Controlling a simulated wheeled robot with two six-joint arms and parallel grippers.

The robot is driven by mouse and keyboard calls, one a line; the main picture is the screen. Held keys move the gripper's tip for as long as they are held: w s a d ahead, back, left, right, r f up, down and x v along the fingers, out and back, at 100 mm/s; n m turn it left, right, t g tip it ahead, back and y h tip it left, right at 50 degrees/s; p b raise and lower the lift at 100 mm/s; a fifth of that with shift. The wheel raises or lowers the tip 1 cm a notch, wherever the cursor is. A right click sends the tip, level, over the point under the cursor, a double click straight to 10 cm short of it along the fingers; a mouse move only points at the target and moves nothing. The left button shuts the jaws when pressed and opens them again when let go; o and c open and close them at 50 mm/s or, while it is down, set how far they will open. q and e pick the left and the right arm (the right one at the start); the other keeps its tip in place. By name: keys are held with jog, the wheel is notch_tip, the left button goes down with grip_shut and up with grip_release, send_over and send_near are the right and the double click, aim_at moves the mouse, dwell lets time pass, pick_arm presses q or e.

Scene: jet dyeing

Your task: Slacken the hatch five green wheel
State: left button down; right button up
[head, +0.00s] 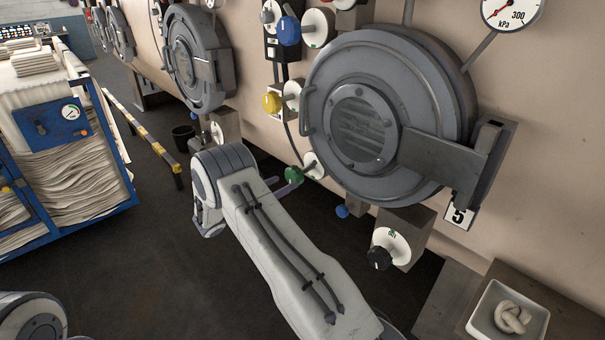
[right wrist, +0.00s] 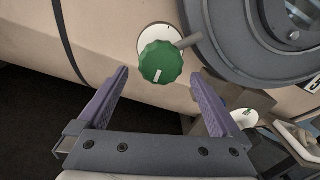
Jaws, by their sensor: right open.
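Hatch five (head: 425,75) is a round grey door with a small window, and a "5" plate (head: 459,216) is at its lower right. The green wheel (head: 293,174) sits in front of a white dial (head: 314,165) at the hatch's lower left. In the right wrist view the green wheel (right wrist: 161,62) has a white pointer mark near its lower edge. My right gripper (right wrist: 161,75) is open, its purple fingers spread either side of the wheel's lower part, with no clear contact. In the head view my right gripper (head: 286,189) is partly hidden by my arm. My left gripper is out of view.
A yellow knob (head: 271,102) and a blue knob (head: 288,31) are above the wheel. A black knob (head: 379,258) is below the hatch. A grey handle bar (head: 307,112) is close by. A white tray (head: 477,321) is at lower right. A loaded blue cart (head: 98,127) stands left.

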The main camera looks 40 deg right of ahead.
aim_at(303, 173)
jog(key=d, duration=0.3)
jog(key=d+p, duration=0.1)
jog(key=d, duration=0.5)
jog(key=shift+w+d+p, duration=0.2)
jog(key=shift+w+p, duration=0.1)
jog(key=shift+p, duration=0.05)
